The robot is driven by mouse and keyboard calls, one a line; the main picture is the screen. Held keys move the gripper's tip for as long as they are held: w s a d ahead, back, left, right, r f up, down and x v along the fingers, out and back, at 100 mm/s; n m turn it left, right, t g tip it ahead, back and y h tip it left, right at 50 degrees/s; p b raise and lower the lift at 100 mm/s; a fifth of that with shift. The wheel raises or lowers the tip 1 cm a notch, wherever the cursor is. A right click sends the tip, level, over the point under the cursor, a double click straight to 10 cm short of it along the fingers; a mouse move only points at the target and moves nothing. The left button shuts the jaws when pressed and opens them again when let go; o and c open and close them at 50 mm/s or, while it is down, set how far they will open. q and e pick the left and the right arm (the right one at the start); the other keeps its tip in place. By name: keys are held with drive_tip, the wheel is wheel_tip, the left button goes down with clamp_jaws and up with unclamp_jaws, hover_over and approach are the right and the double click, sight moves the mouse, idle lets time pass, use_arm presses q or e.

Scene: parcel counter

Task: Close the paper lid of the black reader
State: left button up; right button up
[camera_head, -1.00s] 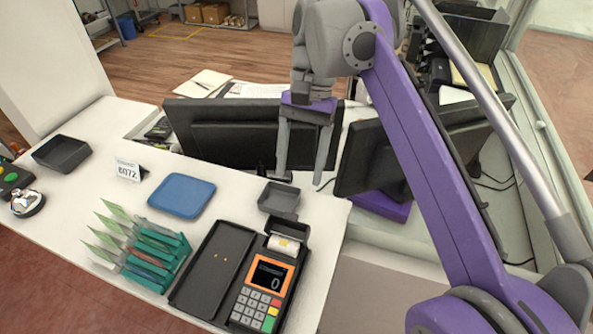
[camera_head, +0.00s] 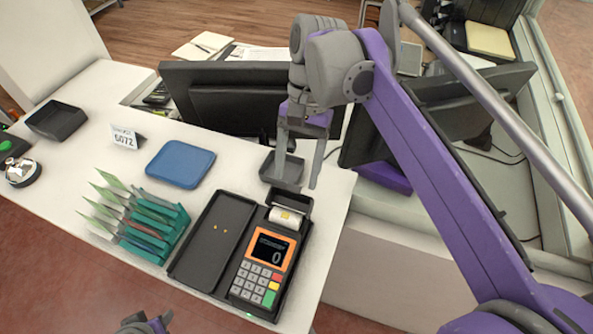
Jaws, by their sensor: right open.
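The black reader (camera_head: 258,294) lies on the counter, with an orange-framed screen (camera_head: 270,250) reading 0 and a keypad below it. Its paper lid (camera_head: 293,171) stands open, tilted back beyond the far end of the reader. A white paper roll (camera_head: 286,218) shows in the uncovered compartment. My right gripper (camera_head: 297,184) is open and empty, fingers pointing down. In the picture its left finger overlaps the lid and its right finger lies just right of it; I cannot tell whether they touch.
Left of that are a green rack (camera_head: 158,232) with envelopes and a blue tray (camera_head: 180,164). Black monitors (camera_head: 225,105) stand behind the counter, close to my right arm. The counter's right edge is near the reader.

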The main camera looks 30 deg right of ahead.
drive_tip(key=shift+a+f, duration=0.1)
drive_tip(key=shift+f, duration=0.25)
clamp_jaws()
drive_tip(key=shift+s+r, duration=0.1)
